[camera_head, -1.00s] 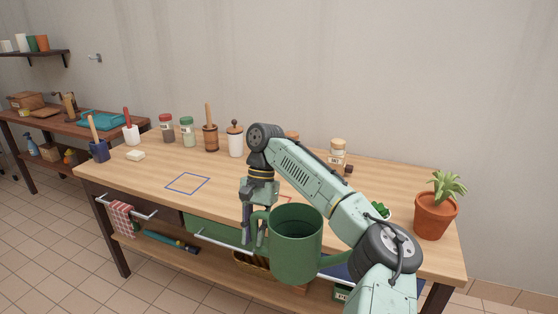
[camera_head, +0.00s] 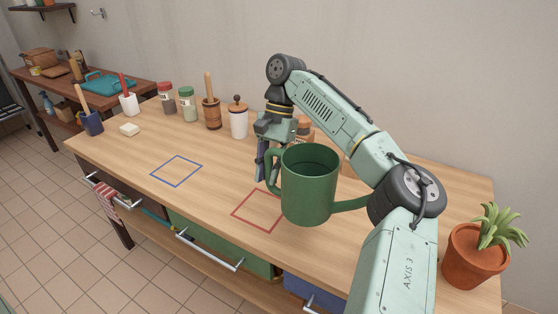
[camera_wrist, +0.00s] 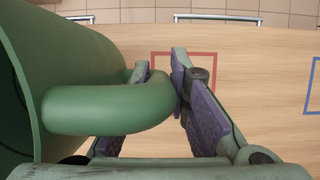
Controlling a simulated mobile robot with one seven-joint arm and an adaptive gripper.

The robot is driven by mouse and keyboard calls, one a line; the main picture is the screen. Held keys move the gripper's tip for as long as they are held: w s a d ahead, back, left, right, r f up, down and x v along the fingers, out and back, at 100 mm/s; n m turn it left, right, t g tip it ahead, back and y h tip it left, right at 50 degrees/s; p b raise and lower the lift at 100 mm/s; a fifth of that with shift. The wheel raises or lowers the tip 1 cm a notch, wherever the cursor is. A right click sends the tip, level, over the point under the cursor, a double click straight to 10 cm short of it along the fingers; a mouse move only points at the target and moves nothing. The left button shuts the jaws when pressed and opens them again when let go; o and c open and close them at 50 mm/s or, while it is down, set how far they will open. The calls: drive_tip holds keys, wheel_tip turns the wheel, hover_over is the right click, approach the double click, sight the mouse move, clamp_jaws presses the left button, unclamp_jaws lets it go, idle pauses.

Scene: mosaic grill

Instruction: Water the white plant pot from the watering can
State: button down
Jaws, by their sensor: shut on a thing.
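The green watering can (camera_head: 308,190) is held upright, its open top showing and its spout pointing right. In the head view it overlaps the table's front part, near the red square outline. My gripper (camera_head: 264,168) is shut on its handle, left of the can body. In the wrist view, the fingers of my gripper (camera_wrist: 163,85) close around the loop of the handle (camera_wrist: 100,108). The only potted plant in view is a green succulent in a terracotta pot (camera_head: 470,262) at the table's right end. No white pot with a plant shows.
A red square outline (camera_head: 238,213) and a blue one (camera_head: 176,171) mark the wooden table (camera_head: 130,160). Jars, a mortar (camera_head: 211,114) and a white lidded jar (camera_head: 238,122) line the back. The middle left is clear. My arm hides part of the right side.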

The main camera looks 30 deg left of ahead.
sight(267, 153)
drive_tip(key=shift+r, duration=0.15)
drive_tip(key=shift+s+a+r+y, duration=0.1)
drive_tip(key=shift+a+r+y, duration=0.15)
drive_tip(key=shift+r+y, duration=0.55)
drive_tip(key=shift+r+n+y, duration=0.3)
drive_tip(key=shift+r+y, duration=0.4)
drive_tip(key=shift+r, duration=0.55)
drive_tip(key=shift+d+r+y, duration=0.2)
drive_tip(key=shift+r+y, duration=0.45)
drive_tip(key=shift+y, duration=0.05)
